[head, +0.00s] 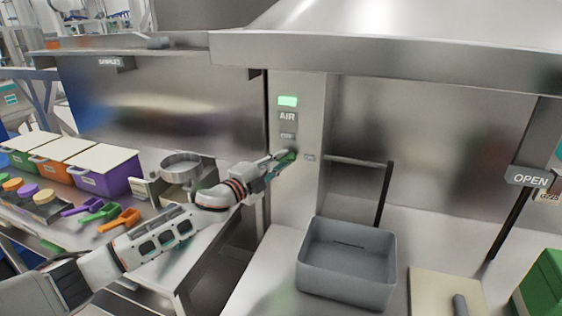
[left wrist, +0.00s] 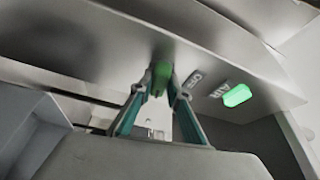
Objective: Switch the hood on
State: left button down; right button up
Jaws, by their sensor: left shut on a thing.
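The hood (head: 400,50) is a large metal canopy over the bench. Its steel front post (head: 312,110) carries a lit green lamp (head: 288,101), an AIR label (head: 287,117) and a smaller label below it. In the left wrist view the lamp (left wrist: 237,95) glows green beside the AIR label (left wrist: 219,91) and an OFF label (left wrist: 194,79). My left gripper (head: 288,158) is at the post, below the labels. In the left wrist view its fingers (left wrist: 160,88) are shut on a green switch (left wrist: 160,73), partly hidden between the fingertips. My right gripper is out of view.
A grey bin (head: 345,280) stands on the bench under the hood, with a pale board (head: 435,288) to its right and a green box (head: 545,285) at the edge. Lidded boxes (head: 105,180), scoops (head: 95,210) and a metal pan (head: 182,165) occupy the left bench.

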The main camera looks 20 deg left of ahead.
pick_arm(q)
jog(key=shift+m+g, duration=0.4)
jog(key=shift+m, duration=0.6)
jog(key=c, duration=1.9)
grip_release()
jog(key=v, duration=1.2)
jog(key=shift+r, duration=0.15)
jog(key=shift+d, duration=0.1)
